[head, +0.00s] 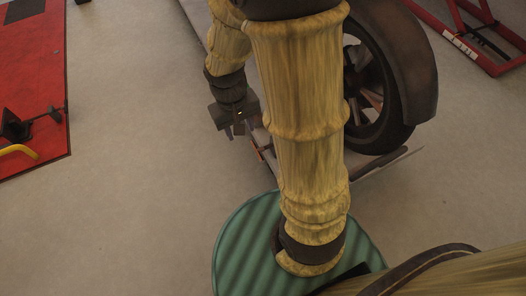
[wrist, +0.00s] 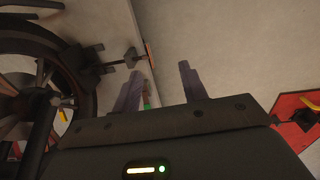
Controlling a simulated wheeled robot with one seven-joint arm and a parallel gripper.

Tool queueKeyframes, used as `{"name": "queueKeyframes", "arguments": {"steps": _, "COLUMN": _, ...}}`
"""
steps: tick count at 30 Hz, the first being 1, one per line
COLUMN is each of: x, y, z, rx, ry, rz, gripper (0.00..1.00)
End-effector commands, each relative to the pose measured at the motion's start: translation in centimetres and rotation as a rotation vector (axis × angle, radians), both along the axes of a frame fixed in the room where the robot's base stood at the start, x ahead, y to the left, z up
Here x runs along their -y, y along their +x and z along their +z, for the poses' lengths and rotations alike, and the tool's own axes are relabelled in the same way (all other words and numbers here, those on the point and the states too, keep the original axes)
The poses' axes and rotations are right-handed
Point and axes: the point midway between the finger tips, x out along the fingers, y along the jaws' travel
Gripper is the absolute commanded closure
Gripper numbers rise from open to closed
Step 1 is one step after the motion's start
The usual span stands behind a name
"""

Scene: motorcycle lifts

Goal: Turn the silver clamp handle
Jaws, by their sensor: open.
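My gripper (head: 237,130) is low beside the motorcycle lift in the head view. In the wrist view its two fingers (wrist: 160,88) stand apart with nothing between them. A grey clamp rod with a small block at its end (wrist: 131,57) sticks out from beside the wheel in the wrist view, just left of and beyond the fingers. It looks dark here, and I cannot tell whether it is the silver clamp handle. In the head view my arm hides most of the clamp area.
A motorcycle wheel (head: 366,105) stands right of my arm; it also fills the left of the wrist view (wrist: 60,52). A red lift platform (head: 35,95) with a dark clamp and yellow handle (head: 20,151) lies at left. A red frame (head: 470,38) is at upper right. Grey floor between is clear.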

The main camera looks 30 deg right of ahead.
Motion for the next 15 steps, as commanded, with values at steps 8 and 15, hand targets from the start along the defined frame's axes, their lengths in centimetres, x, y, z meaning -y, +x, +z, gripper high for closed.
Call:
{"name": "queueKeyframes", "arguments": {"steps": 8, "x": -1.0, "y": 2.9, "z": -9.6, "rx": -0.244, "ry": -0.217, "rz": 0.023, "gripper": 0.57}}
{"name": "queueKeyframes", "arguments": {"steps": 15, "x": -1.3, "y": 5.1, "z": -17.0, "rx": -0.374, "ry": -0.493, "rz": 0.035, "gripper": 0.57}}
